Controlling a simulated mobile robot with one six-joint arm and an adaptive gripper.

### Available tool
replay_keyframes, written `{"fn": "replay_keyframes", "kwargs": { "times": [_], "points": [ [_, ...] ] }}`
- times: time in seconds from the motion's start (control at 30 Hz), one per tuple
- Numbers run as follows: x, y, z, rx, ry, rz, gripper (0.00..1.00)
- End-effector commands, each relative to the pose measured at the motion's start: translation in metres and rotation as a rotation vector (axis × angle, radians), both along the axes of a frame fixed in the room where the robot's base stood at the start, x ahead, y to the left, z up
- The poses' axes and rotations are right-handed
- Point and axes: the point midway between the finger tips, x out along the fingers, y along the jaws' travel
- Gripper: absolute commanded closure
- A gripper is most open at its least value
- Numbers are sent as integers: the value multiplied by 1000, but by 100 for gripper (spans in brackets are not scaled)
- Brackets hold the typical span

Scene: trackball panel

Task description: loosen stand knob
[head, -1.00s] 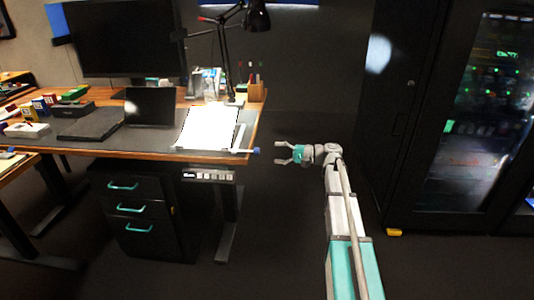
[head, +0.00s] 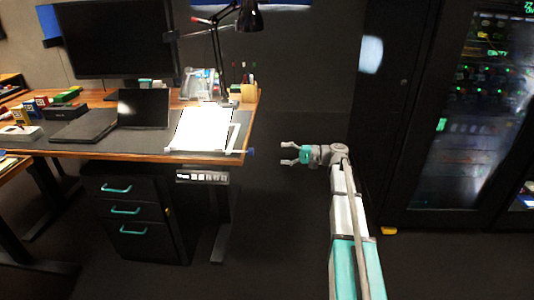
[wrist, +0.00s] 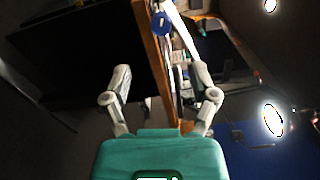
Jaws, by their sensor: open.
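The stand knob (head: 251,152) is small and blue. It sits at the right end of the white stand (head: 237,138), just past the desk's right edge. In the wrist view the blue knob (wrist: 162,24) shows near the top, ahead of and between the fingers. My gripper (head: 287,154) is open and empty, its fingers pointing left toward the knob with a gap between. In the wrist view my gripper (wrist: 160,80) has its two fingers spread wide, touching nothing.
The wooden desk (head: 150,157) holds a white sheet (head: 201,128), a laptop (head: 143,108), a monitor (head: 115,38) and a lamp (head: 249,18). A black drawer cabinet (head: 130,212) stands beneath. A server rack (head: 480,110) stands at the right.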

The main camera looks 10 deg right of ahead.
Motion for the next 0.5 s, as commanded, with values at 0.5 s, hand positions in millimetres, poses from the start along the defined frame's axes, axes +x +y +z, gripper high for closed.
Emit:
{"fn": "replay_keyframes", "kwargs": {
  "times": [0.5],
  "points": [
    [0, -7, 1, -175, -544, 0, 24]
  ]
}}
